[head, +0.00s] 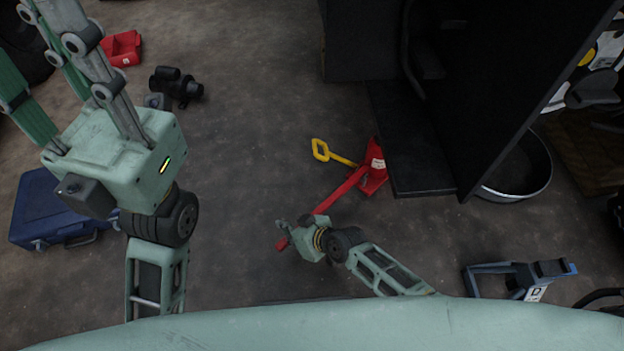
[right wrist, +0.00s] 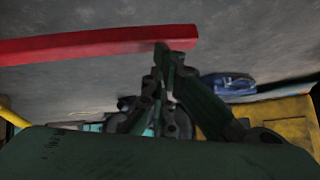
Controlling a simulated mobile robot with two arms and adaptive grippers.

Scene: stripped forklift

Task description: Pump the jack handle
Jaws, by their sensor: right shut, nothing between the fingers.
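The red jack (head: 374,172) stands on the floor near the dark machine. Its red handle (head: 340,192) slopes down-left toward my right gripper (head: 283,232), and a red tip (head: 282,244) shows beside the fingers. In the right wrist view the handle (right wrist: 90,44) crosses the upper left as a red bar. The closed fingertips (right wrist: 162,50) overlap its right end; I cannot tell whether they touch it. Nothing shows between them.
The dark machine (head: 412,150) blocks the space right of the jack. A blue case (head: 45,212), a dark part (head: 176,84) and a red tray (head: 121,49) lie left. A blue-grey stand (head: 497,279) is at lower right. Floor between left arm and jack is clear.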

